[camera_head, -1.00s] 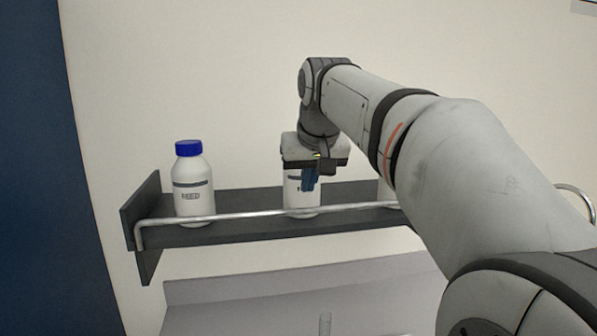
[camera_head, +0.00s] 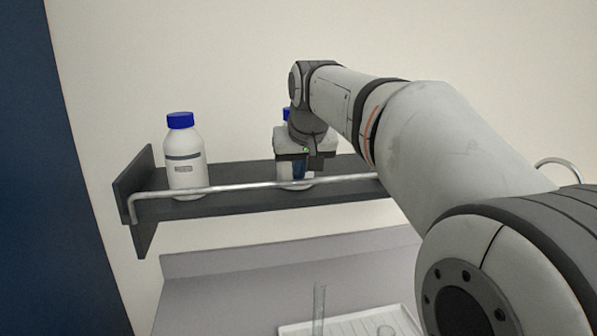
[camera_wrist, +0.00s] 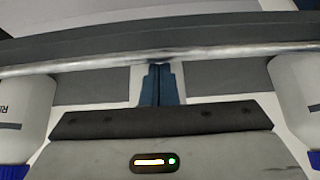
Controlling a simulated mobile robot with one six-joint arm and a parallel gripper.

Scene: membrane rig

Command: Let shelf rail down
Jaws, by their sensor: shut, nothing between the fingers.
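The shelf rail (camera_head: 235,187) is a thin silver bar across the front of the dark shelf (camera_head: 228,207), level with the lower part of the bottles. Its left end bends down at the shelf's end panel; its right end is hidden behind my arm. My gripper (camera_head: 298,178) is shut and empty, its blue fingers pointing down just above the rail's middle. In the wrist view the fingertips (camera_wrist: 160,66) meet the rail (camera_wrist: 90,62); whether they touch it or are only in line with it I cannot tell.
A white bottle with a blue cap (camera_head: 185,160) stands on the shelf at left. Another bottle (camera_head: 287,114) is mostly hidden behind my gripper. Below are a grey bench (camera_head: 220,290), a white tray (camera_head: 345,322) and a clear glass tube (camera_head: 319,305).

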